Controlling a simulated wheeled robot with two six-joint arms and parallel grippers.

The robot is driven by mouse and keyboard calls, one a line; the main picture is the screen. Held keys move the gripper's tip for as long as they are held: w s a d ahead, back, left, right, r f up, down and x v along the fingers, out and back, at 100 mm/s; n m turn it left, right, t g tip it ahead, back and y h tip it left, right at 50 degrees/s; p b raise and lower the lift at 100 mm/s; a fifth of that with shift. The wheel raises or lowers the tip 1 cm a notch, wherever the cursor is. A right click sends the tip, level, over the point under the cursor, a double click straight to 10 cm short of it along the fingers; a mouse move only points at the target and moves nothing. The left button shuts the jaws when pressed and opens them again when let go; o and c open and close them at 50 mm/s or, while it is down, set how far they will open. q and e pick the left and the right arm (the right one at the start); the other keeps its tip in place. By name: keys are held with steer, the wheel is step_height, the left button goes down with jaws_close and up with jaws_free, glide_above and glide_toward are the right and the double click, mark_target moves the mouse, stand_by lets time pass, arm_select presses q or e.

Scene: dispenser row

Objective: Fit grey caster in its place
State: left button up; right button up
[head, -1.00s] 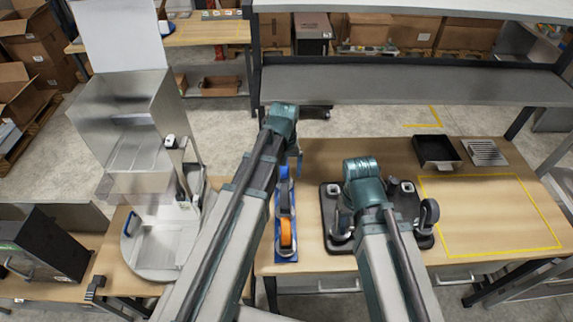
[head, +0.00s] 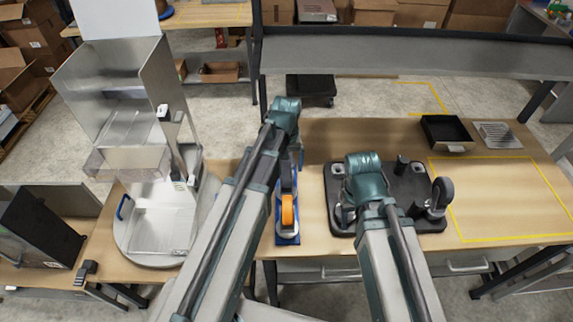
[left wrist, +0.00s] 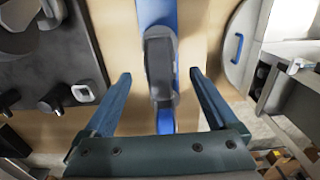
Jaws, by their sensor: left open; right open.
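The grey caster (left wrist: 160,68) sits on a narrow blue rack (left wrist: 164,118), between the spread fingers of my open left gripper (left wrist: 160,76) and apart from both. In the head view the grey caster (head: 287,176) is partly hidden by my left arm, just behind an orange-wheeled caster (head: 287,211) on the same rack. A dark base plate (head: 395,222) lies bottom-up to the right, with posts at its corners and a dark-wheeled caster (head: 441,193) at its right front corner. My right gripper (head: 347,201) is over the plate's left part, open, largely hidden by its arm.
A black tray (head: 446,132) and a slotted metal tray (head: 497,135) lie at the back right. A yellow outline (head: 500,158) marks clear table. A metal dispenser (head: 122,110) stands left of the rack.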

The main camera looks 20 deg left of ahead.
mark_target(288, 187)
arm_select(q)
step_height(288, 187, down, 4)
steer(key=b, duration=0.3)
steer(key=shift+f, duration=0.1)
steer(key=shift+c, duration=0.3)
jaws_close()
